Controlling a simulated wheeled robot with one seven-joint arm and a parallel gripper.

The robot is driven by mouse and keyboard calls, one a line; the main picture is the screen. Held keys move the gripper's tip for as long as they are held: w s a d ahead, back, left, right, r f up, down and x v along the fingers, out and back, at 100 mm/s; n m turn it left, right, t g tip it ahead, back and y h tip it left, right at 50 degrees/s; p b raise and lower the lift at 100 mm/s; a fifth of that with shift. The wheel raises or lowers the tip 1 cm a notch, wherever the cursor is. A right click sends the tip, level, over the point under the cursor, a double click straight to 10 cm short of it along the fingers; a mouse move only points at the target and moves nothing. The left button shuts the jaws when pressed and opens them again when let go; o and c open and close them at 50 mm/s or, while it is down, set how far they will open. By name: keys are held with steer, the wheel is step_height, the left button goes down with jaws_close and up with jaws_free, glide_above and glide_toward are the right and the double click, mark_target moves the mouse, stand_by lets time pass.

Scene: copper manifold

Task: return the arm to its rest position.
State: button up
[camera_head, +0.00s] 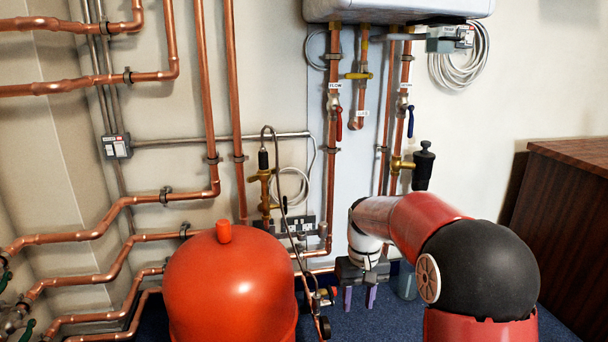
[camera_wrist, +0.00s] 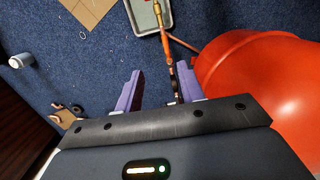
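My gripper (camera_head: 359,298) hangs fingers-down in the head view, at the end of my red and black arm, right of a red tank. In the wrist view my gripper (camera_wrist: 156,92) shows two purple fingers set wide apart with nothing between them. Blue carpet lies below the fingers. The gripper is open and empty, and I see it touching nothing.
Copper pipes (camera_head: 333,160) with a red-handled valve run up the wall behind. A wooden cabinet (camera_head: 565,230) stands right. A grey tray (camera_wrist: 147,14) lies on the carpet.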

steer(key=s+d+r+m+t+p, duration=0.1)
steer(key=s+d+r+t+p, duration=0.2)
steer(key=s+r, duration=1.05)
steer(key=s+m+t+p, duration=0.1)
steer(key=s+t, duration=0.2)
steer(key=s, duration=1)
steer(key=shift+t, duration=0.4)
